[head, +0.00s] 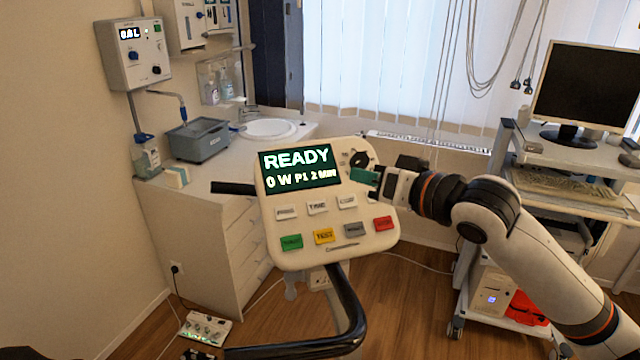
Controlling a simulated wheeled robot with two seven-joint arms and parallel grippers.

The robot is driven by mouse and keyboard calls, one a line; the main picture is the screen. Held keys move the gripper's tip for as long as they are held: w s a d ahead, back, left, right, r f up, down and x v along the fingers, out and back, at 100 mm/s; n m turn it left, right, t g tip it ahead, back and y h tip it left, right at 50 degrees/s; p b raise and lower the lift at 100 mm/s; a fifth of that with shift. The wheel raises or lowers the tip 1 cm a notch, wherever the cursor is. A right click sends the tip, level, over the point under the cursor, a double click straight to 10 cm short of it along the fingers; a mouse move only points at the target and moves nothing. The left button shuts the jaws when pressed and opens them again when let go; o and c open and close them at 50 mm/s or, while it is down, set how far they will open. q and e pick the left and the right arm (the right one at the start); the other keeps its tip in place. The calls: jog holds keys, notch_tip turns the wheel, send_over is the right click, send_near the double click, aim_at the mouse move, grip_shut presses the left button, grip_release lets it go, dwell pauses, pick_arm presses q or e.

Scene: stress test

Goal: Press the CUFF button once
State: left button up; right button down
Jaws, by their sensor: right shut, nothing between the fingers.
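The control console (330,258) stands tilted in the middle of the head view. Its screen (299,168) reads READY, with 0 W and P1 below. Under the screen is a row of three white buttons; their labels are small and blurred. The rightmost white button (347,202) may be the CUFF button, but I cannot read it surely. My right gripper (358,176) reaches in from the right, shut and empty. Its greenish tips are beside the screen's right edge, above that button and below the black knob (359,158). I cannot tell whether they touch the panel. My left gripper is not in view.
A lower row holds green (291,242), yellow (324,236), grey (355,230) and red (383,223) buttons. A black handlebar (348,310) curves below the console. A counter with a sink (268,129) is behind left; a cart with a monitor (586,88) stands right.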

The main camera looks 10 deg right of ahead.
aim_at(347, 201)
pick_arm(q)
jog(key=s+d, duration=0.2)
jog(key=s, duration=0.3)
pick_arm(e)
jog(key=w+f+b, duration=0.1)
jog(key=f, duration=0.1)
jog(key=w+f+b, duration=0.1)
jog(key=b, duration=0.1)
jog(key=w+f+b, duration=0.1)
jog(key=f, duration=0.1)
jog(key=shift+d+f, duration=0.3)
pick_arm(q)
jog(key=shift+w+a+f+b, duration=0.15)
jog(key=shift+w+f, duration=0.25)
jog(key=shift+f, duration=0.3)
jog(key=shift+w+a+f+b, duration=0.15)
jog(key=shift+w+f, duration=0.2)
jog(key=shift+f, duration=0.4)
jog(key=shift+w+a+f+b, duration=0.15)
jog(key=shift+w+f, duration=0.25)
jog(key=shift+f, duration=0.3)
pick_arm(e)
jog(key=shift+w+f, duration=0.2)
jog(key=shift+f, duration=0.1)
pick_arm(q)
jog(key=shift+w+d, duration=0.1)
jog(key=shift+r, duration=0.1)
pick_arm(e)
jog(key=shift+w+f, duration=0.1)
jog(key=shift+w, duration=0.05)
